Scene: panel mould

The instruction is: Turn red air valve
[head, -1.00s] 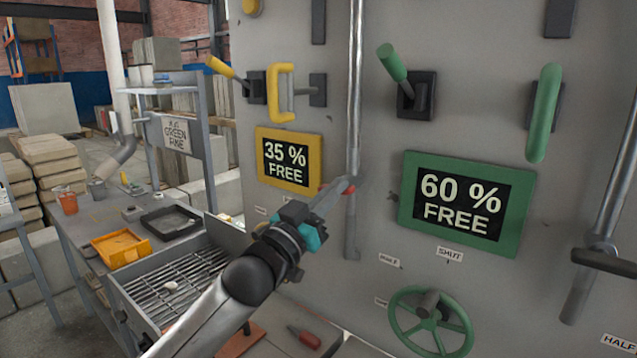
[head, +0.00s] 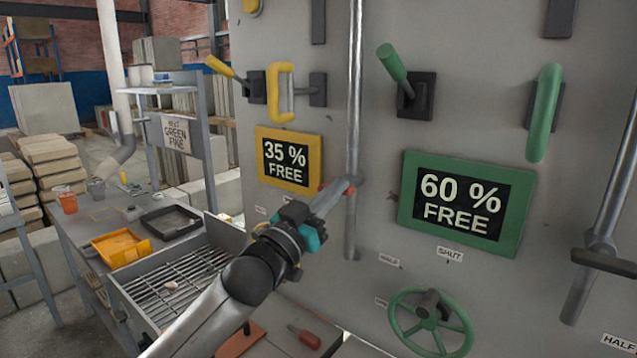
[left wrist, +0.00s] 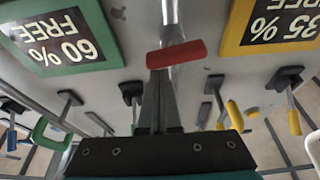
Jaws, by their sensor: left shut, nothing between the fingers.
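The red air valve handle (head: 324,189) sits on the vertical grey pipe (head: 356,90) beside the yellow-framed 35 % panel. My left arm hides most of it in the head view. In the left wrist view the red handle (left wrist: 176,53) lies across the pipe, slightly tilted. My left gripper (head: 354,182) is shut and empty, its fingers pointing at the handle. In the left wrist view the closed fingertips (left wrist: 158,73) meet the handle's near edge toward its left part; I cannot tell whether they touch. My right gripper is not in view.
A green-framed 60 % panel (head: 467,205) and a green handwheel (head: 430,322) are right of the pipe. Yellow (head: 283,93) and green levers (head: 543,113) stick out above. A grated tray (head: 185,278) and a bench with an orange tray (head: 121,247) stand left.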

